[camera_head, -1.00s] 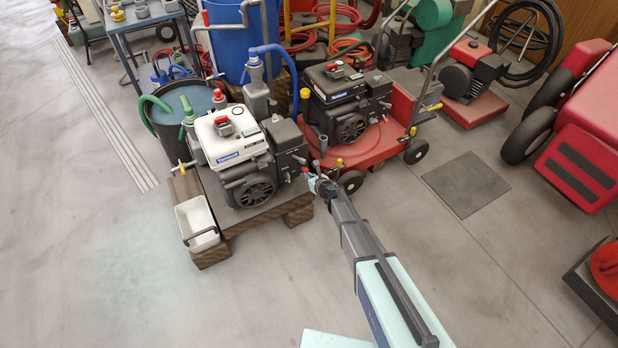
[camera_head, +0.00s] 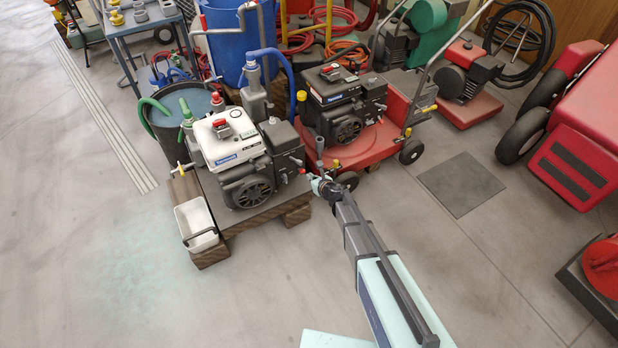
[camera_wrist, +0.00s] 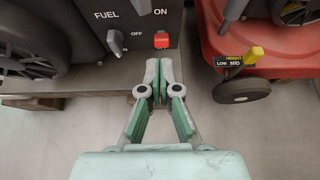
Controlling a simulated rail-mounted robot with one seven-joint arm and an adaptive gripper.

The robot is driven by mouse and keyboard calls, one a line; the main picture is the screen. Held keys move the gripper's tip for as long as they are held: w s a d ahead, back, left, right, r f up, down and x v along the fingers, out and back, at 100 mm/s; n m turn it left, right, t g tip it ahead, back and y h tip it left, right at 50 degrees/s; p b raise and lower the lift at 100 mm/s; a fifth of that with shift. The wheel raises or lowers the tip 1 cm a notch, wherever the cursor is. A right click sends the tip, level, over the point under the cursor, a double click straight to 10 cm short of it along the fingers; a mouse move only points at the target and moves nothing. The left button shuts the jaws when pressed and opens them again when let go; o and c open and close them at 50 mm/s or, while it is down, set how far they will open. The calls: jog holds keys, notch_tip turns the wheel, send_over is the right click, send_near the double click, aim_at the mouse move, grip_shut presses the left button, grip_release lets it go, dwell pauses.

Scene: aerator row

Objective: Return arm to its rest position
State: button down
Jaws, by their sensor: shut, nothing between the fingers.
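My gripper (camera_wrist: 159,82) is shut and empty in the wrist view, its fingertips together just below a small red switch (camera_wrist: 161,40) on a dark engine panel. A fuel lever (camera_wrist: 115,42) marked ON and OFF sits left of the switch. In the head view my arm reaches up from the bottom, and the gripper end (camera_head: 322,184) is near the right side of the white-topped engine (camera_head: 228,140). I cannot tell whether the fingertips touch the panel. The engine rests on a wooden stand (camera_head: 265,210).
A red machine (camera_head: 385,140) with wheels stands close right of the gripper; its yellow height lever (camera_wrist: 252,56) shows in the wrist view. A white tray (camera_head: 195,222) is at the stand's left end. A dark floor plate (camera_head: 460,184) lies right. Open floor (camera_head: 110,260) spreads at left.

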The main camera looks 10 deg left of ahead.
jog(key=shift+s+d+r, duration=0.3)
jog(key=shift+s+r, duration=0.05)
jog(key=shift+r, duration=0.15)
jog(key=shift+s+d+r, duration=0.3)
jog(key=shift+s+r, duration=0.05)
jog(key=shift+r, duration=0.1)
